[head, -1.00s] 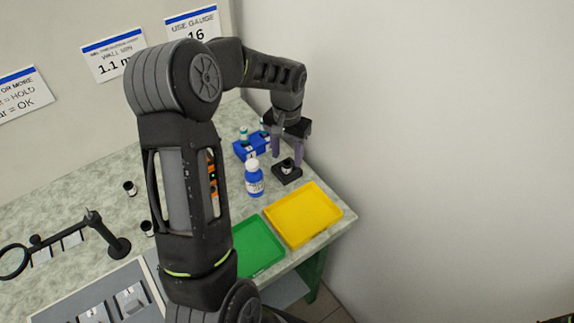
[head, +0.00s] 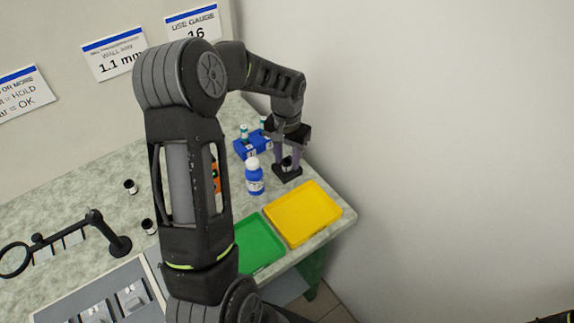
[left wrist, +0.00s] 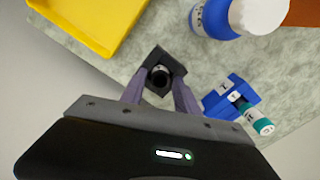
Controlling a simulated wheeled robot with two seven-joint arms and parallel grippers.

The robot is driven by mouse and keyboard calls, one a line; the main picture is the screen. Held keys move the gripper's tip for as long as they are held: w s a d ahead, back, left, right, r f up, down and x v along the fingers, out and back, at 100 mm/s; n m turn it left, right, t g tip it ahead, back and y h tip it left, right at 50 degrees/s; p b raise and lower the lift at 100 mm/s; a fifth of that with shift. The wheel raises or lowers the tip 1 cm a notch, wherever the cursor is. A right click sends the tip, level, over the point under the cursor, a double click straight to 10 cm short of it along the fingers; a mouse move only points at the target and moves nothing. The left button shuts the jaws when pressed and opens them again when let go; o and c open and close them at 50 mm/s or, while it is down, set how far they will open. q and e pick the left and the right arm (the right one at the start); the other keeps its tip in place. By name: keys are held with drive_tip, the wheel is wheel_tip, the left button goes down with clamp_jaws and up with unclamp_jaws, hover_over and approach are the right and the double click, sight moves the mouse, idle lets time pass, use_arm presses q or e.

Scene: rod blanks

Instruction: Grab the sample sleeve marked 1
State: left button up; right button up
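A small dark sleeve (head: 287,162) with a pale band stands in a square black holder (head: 287,176) at the back right of the bench. Its number cannot be read. The sleeve (left wrist: 160,75) and the holder (left wrist: 157,57) also show in the left wrist view. My left gripper (head: 288,158) points down over the holder, with its purple fingers apart on either side of the sleeve. In the left wrist view the fingers (left wrist: 159,88) do not visibly press on it. Two similar dark sleeves stand on the bench, one farther back (head: 130,187) and one nearer (head: 149,227).
A blue bottle (head: 254,180) stands close left of the holder. A blue rack (head: 252,148) with teal-capped vials is behind it. A yellow tray (head: 303,214) and a green tray (head: 258,246) lie in front. A magnifier stand (head: 95,222) is at the left.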

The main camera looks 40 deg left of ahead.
use_arm(q)
clamp_jaws()
idle(0.4)
wheel_tip(320, 180, up, 10)
drive_tip(key=b, duration=0.1)
idle(0.4)
idle(0.4)
